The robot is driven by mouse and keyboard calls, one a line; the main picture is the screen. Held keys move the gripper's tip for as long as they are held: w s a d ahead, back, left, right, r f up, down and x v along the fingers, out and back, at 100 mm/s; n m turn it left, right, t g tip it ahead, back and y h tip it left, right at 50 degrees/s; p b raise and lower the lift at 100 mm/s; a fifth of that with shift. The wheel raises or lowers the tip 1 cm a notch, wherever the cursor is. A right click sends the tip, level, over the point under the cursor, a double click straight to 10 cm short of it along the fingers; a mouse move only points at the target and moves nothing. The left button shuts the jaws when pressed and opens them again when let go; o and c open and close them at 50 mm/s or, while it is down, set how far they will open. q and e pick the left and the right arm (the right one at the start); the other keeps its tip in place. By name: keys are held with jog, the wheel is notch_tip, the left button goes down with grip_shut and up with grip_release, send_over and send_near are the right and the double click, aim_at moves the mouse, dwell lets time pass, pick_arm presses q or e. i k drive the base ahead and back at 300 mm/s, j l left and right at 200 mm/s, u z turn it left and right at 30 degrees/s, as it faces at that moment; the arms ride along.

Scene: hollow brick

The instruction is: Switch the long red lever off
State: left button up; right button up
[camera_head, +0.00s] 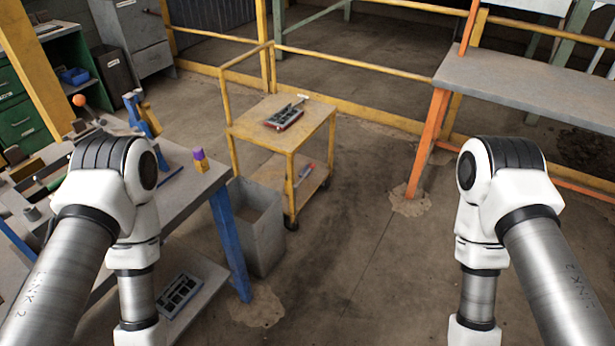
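I cannot make out a long red lever for certain in the head view. On the workbench (192,203) at the left, an orange-red ball knob (79,100) stands up near the back, partly among other tools; what it belongs to is unclear. Both of my arms reach down from the left and right sides of the view. Their grippers are below the bottom edge and do not show. My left arm hides part of the bench.
A grey bin (258,228) stands beside the bench's blue leg. A grey table (530,88) with orange legs is at the right. The central floor is clear.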

aim_at(313, 165)
jog(key=u, duration=0.35)
jog(key=i+l+u, duration=0.15)
jog(key=u, duration=0.2)
jog(key=l+u, duration=0.1)
jog(key=u, duration=0.25)
jog(key=i+l+u, duration=0.2)
jog(key=l, duration=0.35)
jog(key=i+l+u, duration=0.2)
jog(key=l, duration=0.4)
jog(key=l+u, duration=0.2)
jog(key=l, duration=0.35)
jog(key=i+l+u, duration=0.2)
jog(key=l, duration=1.1)
